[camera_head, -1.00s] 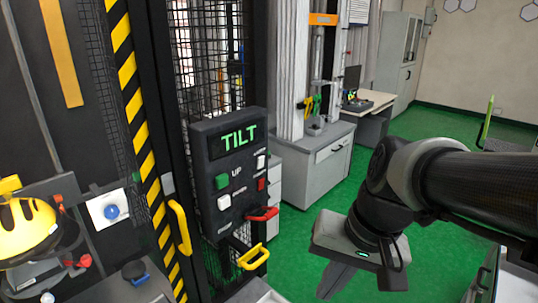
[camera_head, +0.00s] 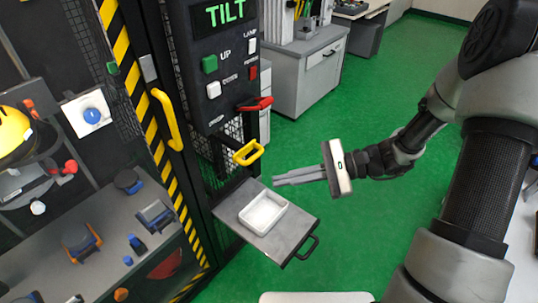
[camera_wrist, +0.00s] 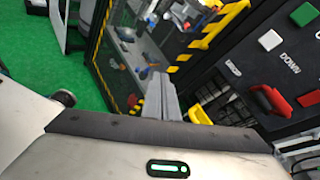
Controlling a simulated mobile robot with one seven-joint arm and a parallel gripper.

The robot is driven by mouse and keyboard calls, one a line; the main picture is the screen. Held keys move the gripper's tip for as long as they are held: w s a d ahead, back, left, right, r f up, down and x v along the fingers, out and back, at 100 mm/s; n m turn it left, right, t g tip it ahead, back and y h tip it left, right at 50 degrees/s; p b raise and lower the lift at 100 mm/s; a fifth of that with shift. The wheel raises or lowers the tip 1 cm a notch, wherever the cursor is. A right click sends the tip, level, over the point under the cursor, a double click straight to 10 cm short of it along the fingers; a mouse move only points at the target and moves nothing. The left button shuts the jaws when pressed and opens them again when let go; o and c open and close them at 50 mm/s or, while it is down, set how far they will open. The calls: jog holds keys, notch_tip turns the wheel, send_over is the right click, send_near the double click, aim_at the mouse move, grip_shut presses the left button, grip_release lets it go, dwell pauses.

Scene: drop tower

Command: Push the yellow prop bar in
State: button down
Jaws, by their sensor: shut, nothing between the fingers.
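The yellow prop bar (camera_head: 248,152) is a yellow loop handle sticking out below the control panel, in the head view. In the wrist view a yellow piece (camera_wrist: 200,113), likely the same bar, shows just right of the fingertips. My gripper (camera_head: 277,181) is shut and empty. Its fingers point left toward the tower, to the right of and a little below the bar, with a small gap in the head view. In the wrist view the closed fingers (camera_wrist: 163,95) reach forward from the palm.
The control panel (camera_head: 222,62) reads TILT and has a red lever (camera_head: 257,104) above the bar. A pulled-out drawer (camera_head: 287,232) with a white tray (camera_head: 263,213) lies below my gripper. A yellow door handle (camera_head: 166,118) is to the left. Green floor (camera_head: 390,85) is open to the right.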

jog(key=w+d+f+m+t+y+b, duration=0.1)
jog(key=w+d+f+m+t+b, duration=0.1)
jog(key=w+f+m+t, duration=0.3)
jog(key=w+d+f+m+t+b, duration=0.2)
jog(key=w+d+f+m+t, duration=0.2)
jog(key=f+m+t, duration=0.3)
notch_tip(320, 180, down, 4)
jog(key=shift+w+r+m+y, duration=0.1)
jog(key=shift+w+m+y, duration=0.35)
jog(key=shift+w, duration=0.2)
jog(key=b+x, duration=0.1)
jog(key=x, duration=1.3)
jog(key=shift+w+d+r, duration=0.1)
